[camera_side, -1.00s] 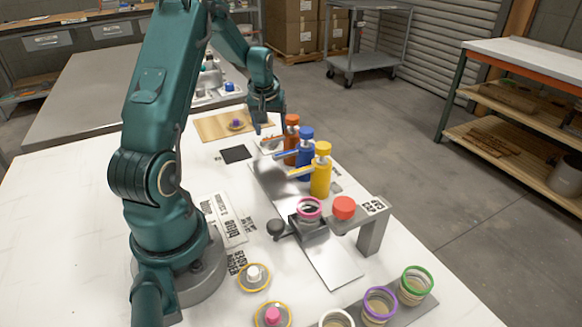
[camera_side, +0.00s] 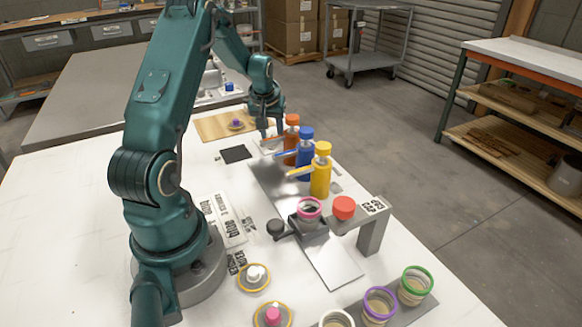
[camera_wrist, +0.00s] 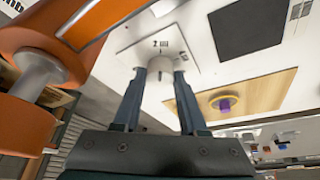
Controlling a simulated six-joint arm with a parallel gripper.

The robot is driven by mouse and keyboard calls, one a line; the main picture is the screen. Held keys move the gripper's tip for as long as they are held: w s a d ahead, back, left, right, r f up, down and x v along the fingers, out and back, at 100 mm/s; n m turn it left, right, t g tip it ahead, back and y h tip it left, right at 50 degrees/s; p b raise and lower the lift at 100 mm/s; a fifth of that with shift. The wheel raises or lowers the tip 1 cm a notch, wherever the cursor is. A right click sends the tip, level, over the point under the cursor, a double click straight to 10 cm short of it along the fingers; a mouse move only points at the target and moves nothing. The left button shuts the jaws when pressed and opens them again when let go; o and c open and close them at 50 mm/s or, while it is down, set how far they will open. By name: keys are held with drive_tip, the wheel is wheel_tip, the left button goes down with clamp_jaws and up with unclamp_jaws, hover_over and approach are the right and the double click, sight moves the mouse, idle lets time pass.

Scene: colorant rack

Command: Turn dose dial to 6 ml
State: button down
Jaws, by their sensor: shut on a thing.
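The dose dial (camera_wrist: 158,62) is a pale round knob on a white plate (camera_wrist: 126,38) in the wrist view. Small dark lettering is printed on the plate beside the knob, too small to read surely. My gripper (camera_wrist: 160,76) is shut on the knob, one finger on each side. In the side view my gripper (camera_side: 271,132) reaches down beside the orange pump bottle (camera_side: 291,136), and the knob is mostly hidden there. The bottle's orange body and pump fill the left of the wrist view. The dial's setting cannot be told.
Blue (camera_side: 305,160) and yellow (camera_side: 321,180) pump bottles stand in line nearer the camera. A pink-rimmed can (camera_side: 309,209) sits on a carrier by a red button (camera_side: 344,207). A black square (camera_side: 235,154) and wooden board (camera_side: 212,126) lie flat to the left.

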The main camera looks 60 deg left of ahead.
drive_tip(key=shift+s+m, duration=0.1)
drive_tip(key=shift+m, duration=0.2)
drive_tip(key=m, duration=0.2)
drive_tip(key=m+t+h, duration=0.1)
drive_tip(key=m, duration=0.1)
drive_tip(key=shift+s+a+m+h, duration=0.1)
drive_tip(key=shift+a+m+h, duration=0.05)
drive_tip(key=shift+m+h, duration=0.2)
drive_tip(key=m+h, duration=0.1)
drive_tip(key=m, duration=0.1)
drive_tip(key=m+t+h, duration=0.1)
drive_tip(key=m, duration=0.2)
drive_tip(key=shift+a+m, duration=0.15)
drive_tip(key=shift+m, duration=0.1)
drive_tip(key=m+h, duration=0.1)
drive_tip(key=m, duration=0.1)
drive_tip(key=m+h, duration=0.1)
drive_tip(key=m, duration=0.2)
drive_tip(key=shift+a+g, duration=0.15)
drive_tip(key=shift+g, duration=0.15)
drive_tip(key=shift+m+g+h, duration=0.4)
drive_tip(key=shift+m+h, duration=0.15)
drive_tip(key=shift+m, duration=2.05)
drive_tip(key=shift+c, duration=2.2)
unclamp_jaws()
